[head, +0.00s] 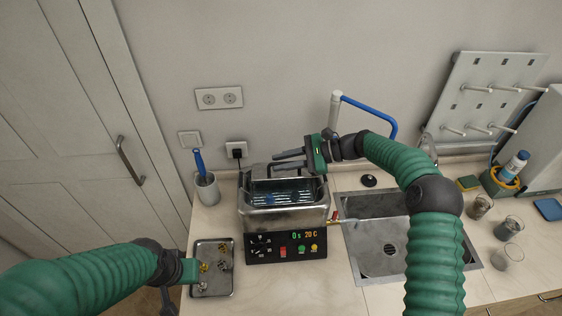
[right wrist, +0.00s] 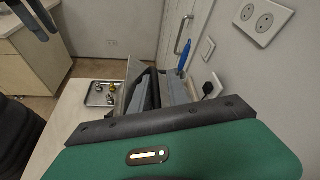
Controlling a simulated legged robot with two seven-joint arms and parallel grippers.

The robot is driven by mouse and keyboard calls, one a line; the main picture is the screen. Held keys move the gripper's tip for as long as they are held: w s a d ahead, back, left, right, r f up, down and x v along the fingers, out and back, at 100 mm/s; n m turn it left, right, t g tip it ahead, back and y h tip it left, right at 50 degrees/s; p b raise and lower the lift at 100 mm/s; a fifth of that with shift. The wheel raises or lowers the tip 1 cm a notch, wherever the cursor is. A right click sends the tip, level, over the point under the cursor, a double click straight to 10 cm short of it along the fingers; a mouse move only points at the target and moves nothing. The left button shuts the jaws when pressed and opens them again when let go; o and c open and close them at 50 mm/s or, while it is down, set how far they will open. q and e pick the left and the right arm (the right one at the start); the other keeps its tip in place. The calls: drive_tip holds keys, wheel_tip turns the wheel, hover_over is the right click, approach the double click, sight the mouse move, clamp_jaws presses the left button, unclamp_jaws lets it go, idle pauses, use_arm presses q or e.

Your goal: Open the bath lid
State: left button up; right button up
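The bath (head: 285,218) is a metal tank with a black control panel, standing on the counter against the wall. Its inside with water shows from above. A grey panel at its rear, which looks like the lid (head: 258,171), appears raised; its exact angle is hard to tell. My right gripper (head: 274,159) is above the bath's back edge, fingers pointing left, apart and empty. In the right wrist view the bath (right wrist: 135,80) lies beyond the gripper. My left gripper (head: 170,292) hangs beside the small tray, partly cut off; its two prongs (right wrist: 32,20) look apart.
A metal tray (head: 212,291) with small parts lies left of the bath. A cup with a blue-handled brush (head: 207,188) stands behind it. A sink (head: 390,262) with a blue-hosed tap (head: 370,106) is on the right. Beakers (head: 480,207) stand farther right.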

drive_tip(key=shift+d, duration=0.2)
drive_tip(key=shift+d+b, duration=0.3)
drive_tip(key=shift+d, duration=0.1)
drive_tip(key=b+v, duration=0.3)
drive_tip(key=v, duration=0.5)
drive_tip(key=shift+d, duration=0.2)
drive_tip(key=b+v, duration=0.1)
drive_tip(key=v, duration=0.6)
drive_tip(key=shift+d+r+b, duration=0.25)
drive_tip(key=shift+b, duration=0.1)
drive_tip(key=shift+s+a, duration=0.1)
drive_tip(key=shift+a, duration=0.05)
